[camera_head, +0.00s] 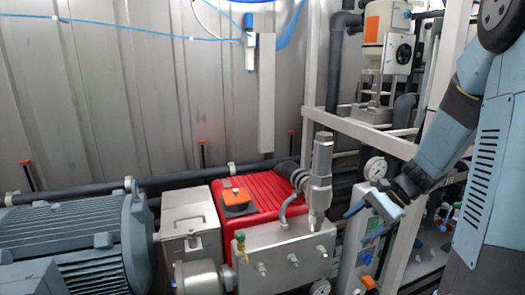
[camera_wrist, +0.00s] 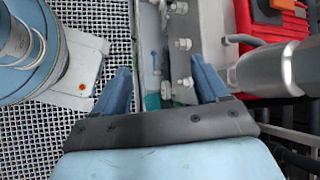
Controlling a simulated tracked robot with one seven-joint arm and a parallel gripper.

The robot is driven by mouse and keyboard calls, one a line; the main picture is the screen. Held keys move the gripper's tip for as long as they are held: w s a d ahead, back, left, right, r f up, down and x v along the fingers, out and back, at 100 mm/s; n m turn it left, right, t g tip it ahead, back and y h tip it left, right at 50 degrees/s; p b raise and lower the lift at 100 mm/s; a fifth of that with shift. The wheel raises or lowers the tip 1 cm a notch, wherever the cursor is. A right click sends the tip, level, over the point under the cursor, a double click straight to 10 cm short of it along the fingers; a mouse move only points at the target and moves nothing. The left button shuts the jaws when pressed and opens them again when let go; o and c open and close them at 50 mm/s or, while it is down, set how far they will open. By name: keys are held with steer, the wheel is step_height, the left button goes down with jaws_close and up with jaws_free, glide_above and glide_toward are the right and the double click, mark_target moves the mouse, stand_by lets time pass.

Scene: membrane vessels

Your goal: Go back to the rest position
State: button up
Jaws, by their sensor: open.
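My gripper (camera_head: 367,206) is at the right of the head view, on my blue arm, which comes down from the upper right. Its fingers point down and to the left, in front of a light panel (camera_head: 358,240) with blue and green parts. In the wrist view my gripper (camera_wrist: 163,82) has its two blue fingers spread apart with nothing held between them. Beyond the fingers are a metal edge with bolts (camera_wrist: 181,88) and a grated floor (camera_wrist: 95,130). I cannot tell the exact distance from the fingers to the panel.
A red pump (camera_head: 270,190) with a silver upright cylinder (camera_head: 321,165) stands left of my gripper. A large blue-grey motor (camera_head: 70,235) is farther left. A pale metal frame (camera_head: 365,135) and a round gauge (camera_head: 375,168) are close to my wrist. Pipes run behind.

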steer(key=s+a+r+n+t+h, duration=0.3)
steer(key=s+r+n+t+h, duration=0.2)
steer(key=s+r, duration=1.1)
steer(key=r+n+h, duration=0.1)
steer(key=n+h, duration=0.2)
steer(key=n, duration=0.3)
steer(key=shift+n, duration=0.3)
